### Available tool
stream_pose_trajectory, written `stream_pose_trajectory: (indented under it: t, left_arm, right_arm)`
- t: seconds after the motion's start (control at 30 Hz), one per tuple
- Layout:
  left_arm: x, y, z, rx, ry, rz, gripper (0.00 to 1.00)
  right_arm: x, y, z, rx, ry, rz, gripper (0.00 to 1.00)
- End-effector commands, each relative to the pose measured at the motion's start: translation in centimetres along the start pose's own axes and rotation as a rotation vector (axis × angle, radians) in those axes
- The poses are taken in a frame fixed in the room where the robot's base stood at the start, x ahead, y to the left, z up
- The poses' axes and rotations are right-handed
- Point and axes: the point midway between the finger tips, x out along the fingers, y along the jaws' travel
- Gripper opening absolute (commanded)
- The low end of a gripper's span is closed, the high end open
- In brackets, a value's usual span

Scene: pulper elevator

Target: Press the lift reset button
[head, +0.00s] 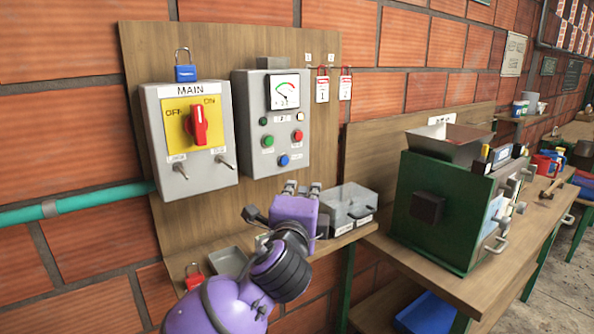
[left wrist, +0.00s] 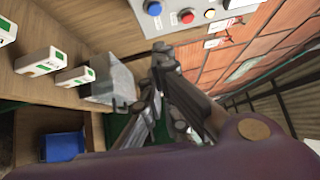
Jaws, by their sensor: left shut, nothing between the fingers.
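A grey control box (head: 272,125) hangs on the wooden backboard, with a gauge, green and red buttons, and a blue button (head: 284,160) at its lower middle. The button labels are too small to read, so I cannot tell which one is the lift reset. My left gripper (head: 302,187) is shut and empty, below the control box and apart from its buttons. In the left wrist view its fingers (left wrist: 162,55) point up toward the box, where the blue button (left wrist: 153,8) shows at the top edge. My right gripper is out of view.
A grey MAIN switch box (head: 190,140) with a red rotary handle hangs to the left. A green machine (head: 440,210) stands on the bench to the right. Red tags hang beside the control box.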

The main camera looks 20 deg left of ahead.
Motion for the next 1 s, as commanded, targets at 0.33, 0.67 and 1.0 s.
stream_pose_trajectory:
  t: [0.33, 0.67, 1.0]
  left_arm:
    - [7.5, -0.1, 0.1, 0.000, -0.002, 0.000, 0.00]
    - [10.6, -0.1, 2.6, -0.001, 0.000, 0.000, 0.00]
    - [10.8, 0.0, 2.8, -0.002, 0.001, 0.000, 0.00]
  right_arm:
    - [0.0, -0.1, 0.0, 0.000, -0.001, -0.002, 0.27]
    - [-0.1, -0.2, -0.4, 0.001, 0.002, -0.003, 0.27]
    - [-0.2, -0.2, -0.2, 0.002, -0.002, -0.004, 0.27]
